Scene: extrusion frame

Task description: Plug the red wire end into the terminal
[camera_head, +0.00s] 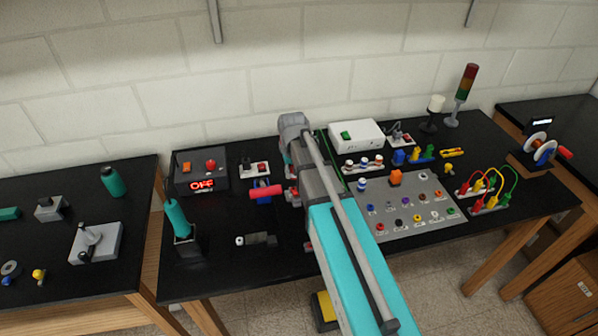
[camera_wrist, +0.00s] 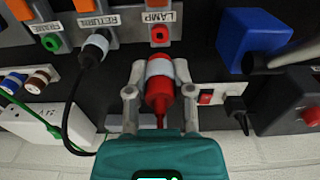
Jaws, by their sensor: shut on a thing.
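In the wrist view my gripper (camera_wrist: 160,75) is shut on the red wire end (camera_wrist: 160,92), a red plug with a pale band between the two fingers. Its red wire runs back toward the gripper body. The terminal (camera_wrist: 160,35), a red round port under the LAMP label, lies just above the plug in the picture. The plug looks in line with the port, with a small gap between them in the picture; depth is hard to tell. In the head view my arm covers the terminal, and the held plug is not clearly visible.
A black wire's plug (camera_wrist: 95,47) with a pale collar sits at the RETURN position, left of LAMP. A green port (camera_wrist: 50,42) is farther left. A blue block (camera_wrist: 250,40) stands to the right. A dark box (camera_head: 202,172) showing OFF stands at the bench's back left.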

